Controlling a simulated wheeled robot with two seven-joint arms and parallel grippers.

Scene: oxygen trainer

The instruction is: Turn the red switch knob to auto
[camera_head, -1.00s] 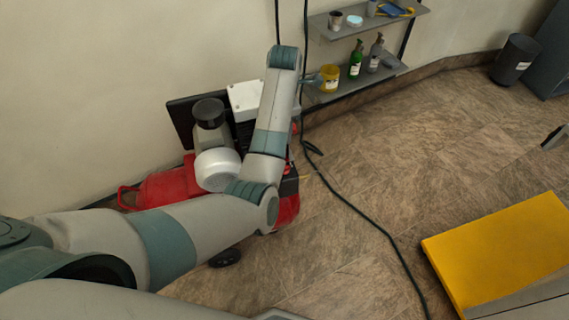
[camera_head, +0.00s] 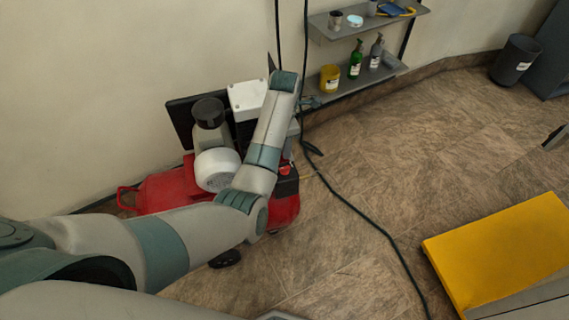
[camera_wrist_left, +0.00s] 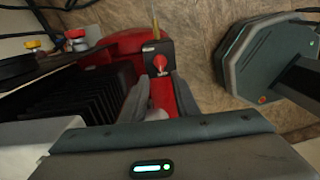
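The red switch knob (camera_head: 285,170) sits on a dark switch box at the right end of the red compressor (camera_head: 160,188). In the left wrist view the knob (camera_wrist_left: 160,62) stands on its black box, just beyond the finger area. My left gripper (camera_wrist_left: 160,88) points towards the knob; two long finger parts show apart, with no object clearly held. I see no clear contact with the knob. In the head view my left arm crosses over the compressor and the forearm hides most of the gripper. The knob's markings are too small to read. My right gripper is out of view.
A black cable (camera_head: 365,215) runs over the floor. A shelf (camera_head: 350,90) with bottles and a yellow tin (camera_head: 330,78) is on the wall. A yellow-topped surface (camera_head: 505,245) stands at right. Small red and yellow caps (camera_wrist_left: 74,33) show beside the compressor.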

